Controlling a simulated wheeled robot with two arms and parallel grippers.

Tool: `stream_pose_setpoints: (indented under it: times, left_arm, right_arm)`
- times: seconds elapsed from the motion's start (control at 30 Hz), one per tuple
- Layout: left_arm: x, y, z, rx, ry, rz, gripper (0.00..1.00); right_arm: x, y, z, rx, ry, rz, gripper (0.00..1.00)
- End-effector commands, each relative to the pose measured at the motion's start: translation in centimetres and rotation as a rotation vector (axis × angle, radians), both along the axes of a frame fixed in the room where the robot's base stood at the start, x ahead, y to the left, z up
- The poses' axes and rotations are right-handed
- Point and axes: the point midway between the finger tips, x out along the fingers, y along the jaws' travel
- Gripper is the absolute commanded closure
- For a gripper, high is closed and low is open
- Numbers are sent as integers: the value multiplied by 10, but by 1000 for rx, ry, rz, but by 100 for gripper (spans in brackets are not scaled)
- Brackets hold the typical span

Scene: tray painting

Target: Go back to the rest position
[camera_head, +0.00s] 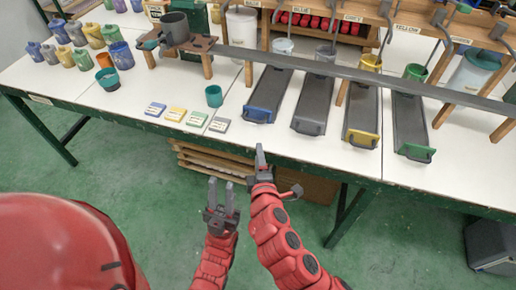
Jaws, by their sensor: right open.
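My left gripper (221,190) is in front of the table, over the green floor. Its two fingers point up in the picture with a gap between them, and nothing is held. My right gripper (261,157) is a little further right, near the table's front edge. Its fingers are seen nearly edge-on, so the gap hardly shows; it is open and I see nothing in it. Both red arms come from the bottom of the picture, and the two grippers are apart from each other.
The white table (130,98) has a green front edge. On it are a blue-ended tray (268,92), a grey tray (314,102), a yellow-ended tray (361,112) and a green-ended tray (410,122). Small labelled cards and a green cup (214,96) lie left.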

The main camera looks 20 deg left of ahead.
Motion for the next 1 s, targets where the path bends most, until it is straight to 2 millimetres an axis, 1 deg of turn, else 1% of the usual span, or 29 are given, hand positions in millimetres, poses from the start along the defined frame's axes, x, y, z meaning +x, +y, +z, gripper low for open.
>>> stream_pose_setpoints:
  times: [0.07, 0.2, 0.73, 0.87, 0.93, 1.0]
  left_arm:
    - [0, 0, -1, 0, 0, 0, 72]
    - [0, 0, -1, 0, 0, 0, 72]
    - [0, 0, 0, 0, 0, 0, 72]
    - [0, 0, 2, 0, 0, 0, 72]
    - [0, 0, 4, 0, 0, 0, 72]
    - [0, 0, 6, 0, 0, 0, 72]
  right_arm:
    - [-4, -2, 1, 0, 0, -1, 54]
    - [-6, -3, 1, -1, 1, -2, 54]
    - [-4, -2, 1, 17, -1, 8, 54]
    - [2, -3, 0, 113, -4, 60, 54]
    - [6, -5, 1, 210, -9, 106, 54]
    - [7, -9, 7, 333, -23, 163, 54]
